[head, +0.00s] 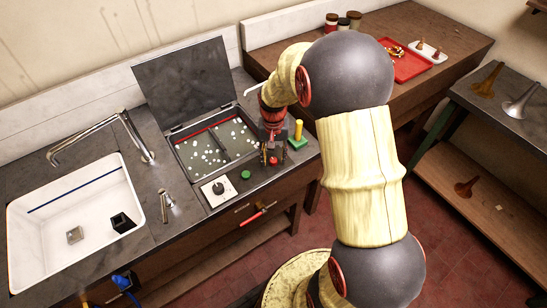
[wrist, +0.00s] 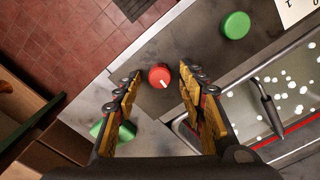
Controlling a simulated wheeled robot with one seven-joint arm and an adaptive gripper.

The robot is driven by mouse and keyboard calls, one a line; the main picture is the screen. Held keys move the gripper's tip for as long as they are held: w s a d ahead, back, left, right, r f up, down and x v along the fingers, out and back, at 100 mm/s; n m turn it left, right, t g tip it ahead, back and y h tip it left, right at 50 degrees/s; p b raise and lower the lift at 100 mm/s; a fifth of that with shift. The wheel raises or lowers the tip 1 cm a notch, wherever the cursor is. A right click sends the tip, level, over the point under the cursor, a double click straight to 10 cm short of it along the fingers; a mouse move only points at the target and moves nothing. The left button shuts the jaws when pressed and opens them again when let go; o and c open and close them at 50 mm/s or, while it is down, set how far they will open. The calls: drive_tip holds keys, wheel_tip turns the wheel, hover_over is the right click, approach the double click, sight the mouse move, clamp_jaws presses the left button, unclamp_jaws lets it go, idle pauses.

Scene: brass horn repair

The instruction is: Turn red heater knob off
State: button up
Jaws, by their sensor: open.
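The red heater knob (wrist: 160,76) shows in the wrist view, round with a white mark on its face, on the grey counter (wrist: 148,100) near its front edge. In the head view the red knob (head: 273,160) is partly hidden by my gripper (head: 271,146). In the wrist view my gripper (wrist: 160,90) is open, with one finger on each side of the knob and the knob slightly beyond the tips. Nothing is between the fingers. I cannot tell whether the fingers touch the knob.
A green button (head: 245,174) and a white plate with a black dial (head: 218,190) lie left of the knob. The open-lidded basin (head: 180,157) holds white pellets. A yellow post on a green base (head: 298,136) stands close right of my gripper. A white sink (head: 75,215) is farther left.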

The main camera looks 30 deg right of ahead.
drive_tip(key=shift+c, duration=1.2)
drive_tip(key=c, duration=0.8)
clamp_jaws()
